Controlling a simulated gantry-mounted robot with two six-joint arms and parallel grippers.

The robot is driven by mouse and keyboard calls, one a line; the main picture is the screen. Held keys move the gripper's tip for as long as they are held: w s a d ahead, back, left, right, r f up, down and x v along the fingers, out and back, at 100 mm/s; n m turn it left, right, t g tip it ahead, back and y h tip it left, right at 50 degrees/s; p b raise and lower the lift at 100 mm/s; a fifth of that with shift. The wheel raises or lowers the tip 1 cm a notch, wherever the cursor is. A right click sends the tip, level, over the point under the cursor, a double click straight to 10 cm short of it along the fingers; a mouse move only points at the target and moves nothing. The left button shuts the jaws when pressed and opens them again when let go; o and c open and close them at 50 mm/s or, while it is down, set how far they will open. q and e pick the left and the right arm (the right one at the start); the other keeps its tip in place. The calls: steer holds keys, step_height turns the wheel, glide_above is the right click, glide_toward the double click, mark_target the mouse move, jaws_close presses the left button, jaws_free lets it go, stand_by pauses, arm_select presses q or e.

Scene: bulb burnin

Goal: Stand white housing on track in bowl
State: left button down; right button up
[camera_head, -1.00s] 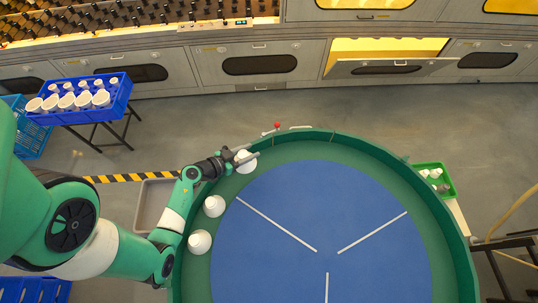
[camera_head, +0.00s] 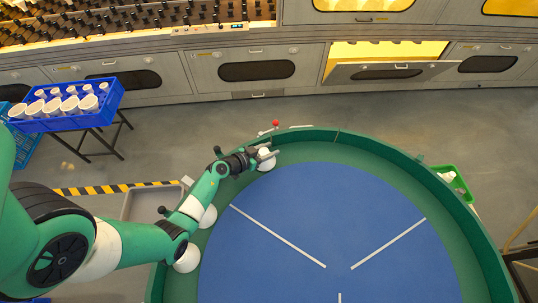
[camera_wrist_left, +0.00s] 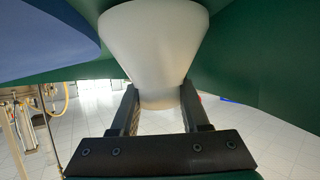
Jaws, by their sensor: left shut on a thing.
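The bowl (camera_head: 337,139) is a round green-walled one with a blue centre disc (camera_head: 330,215). Its track (camera_head: 308,154) is the green ring between disc and wall. My left gripper (camera_head: 265,152) is shut on a white housing (camera_head: 266,163) at the far left part of the track. In the left wrist view the tapered housing (camera_wrist_left: 155,45) has its narrow end between the fingers (camera_wrist_left: 158,102) and its wide end toward the green surface. I cannot tell whether it touches the track. Two more white housings (camera_head: 208,217) (camera_head: 187,259) stand on the left track, partly behind my arm.
A blue crate (camera_head: 68,118) of white housings is on a stand at left. A grey tray (camera_head: 150,205) lies left of the bowl. A green crate (camera_head: 455,183) with white parts is at right. A red knob (camera_head: 276,123) rises beyond the bowl's rim. The blue disc is clear except white lines.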

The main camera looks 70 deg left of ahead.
arm_select(q)
steer(key=shift+f, duration=0.25)
arm_select(e)
steer(key=shift+f, duration=0.2)
arm_select(q)
steer(key=c, duration=0.7)
jaws_free()
steer(key=shift+s+r+p, duration=0.3)
steer(key=shift+p, duration=0.25)
steer(key=p+v, duration=0.5)
steer(key=v, duration=0.6)
steer(key=shift+s+d, duration=0.1)
steer(key=shift+s, duration=0.1)
arm_select(e)
step_height(320, 180, up, 6)
steer(key=shift+f, duration=0.15)
